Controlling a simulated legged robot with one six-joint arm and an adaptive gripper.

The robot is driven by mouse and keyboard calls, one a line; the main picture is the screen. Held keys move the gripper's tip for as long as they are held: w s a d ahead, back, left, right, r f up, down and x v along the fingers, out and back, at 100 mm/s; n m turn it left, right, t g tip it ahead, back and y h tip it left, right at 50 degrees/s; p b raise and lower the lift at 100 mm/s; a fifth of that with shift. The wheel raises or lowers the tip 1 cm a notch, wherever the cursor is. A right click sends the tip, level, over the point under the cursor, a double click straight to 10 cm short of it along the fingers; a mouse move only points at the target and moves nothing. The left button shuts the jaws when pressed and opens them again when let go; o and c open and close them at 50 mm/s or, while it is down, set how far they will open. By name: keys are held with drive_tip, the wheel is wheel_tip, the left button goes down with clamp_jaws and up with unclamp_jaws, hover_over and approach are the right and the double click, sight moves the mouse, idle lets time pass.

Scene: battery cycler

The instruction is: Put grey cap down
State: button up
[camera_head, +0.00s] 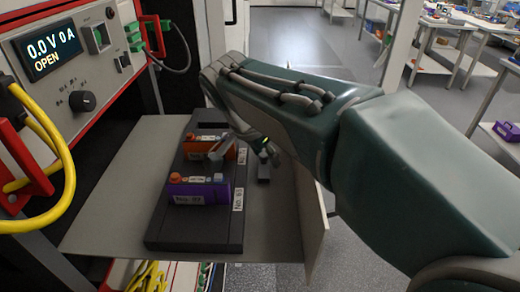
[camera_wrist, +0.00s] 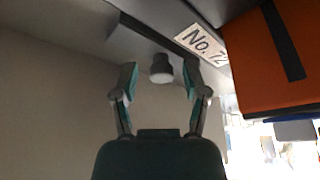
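The grey cap (camera_wrist: 161,68) is a small, dark, round piece seen between my two fingertips in the wrist view. My gripper (camera_wrist: 159,86) is open, with a gap visible on each side of the cap. In the head view, my gripper (camera_head: 264,150) is low over the shelf, right of the black tray (camera_head: 195,232). A small dark grey piece (camera_head: 264,172) shows just below it on the shelf, apparently the cap. My arm hides part of this area.
The tray holds an orange battery (camera_head: 220,148) and a purple battery (camera_head: 198,192). The orange battery (camera_wrist: 262,65) and a "No. 72" label (camera_wrist: 202,44) are close on the right in the wrist view. The shelf has a raised right edge (camera_head: 311,215). The cycler panel (camera_head: 75,60) stands left.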

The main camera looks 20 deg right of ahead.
drive_tip(key=shift+d, duration=0.1)
drive_tip(key=v, duration=1.2)
drive_tip(key=shift+r, duration=0.15)
